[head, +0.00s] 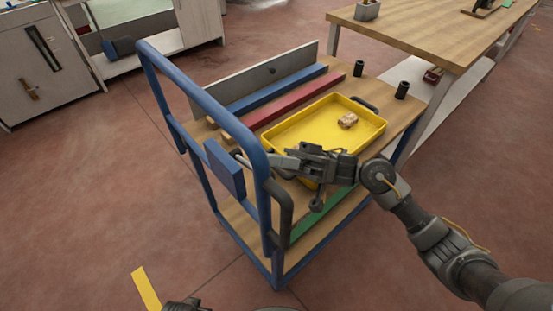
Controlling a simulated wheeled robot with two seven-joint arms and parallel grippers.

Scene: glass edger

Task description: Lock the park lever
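A blue-framed cart stands in the middle of the head view, with a tall blue handle frame (160,88) at its near left side. A blue plate (224,168) is fixed inside this frame. A short grey rod (243,160) shows just right of the plate; it may be the park lever, but I cannot tell for sure. My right gripper (272,161) reaches in from the right, level with the handle frame and close to the rod. The frame's upright partly covers its tips, so I cannot tell whether it touches or holds anything. My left gripper is not clearly in view.
A wooden table (420,35) stands behind. A grey cabinet (50,62) is at the left. Floor at left is clear.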

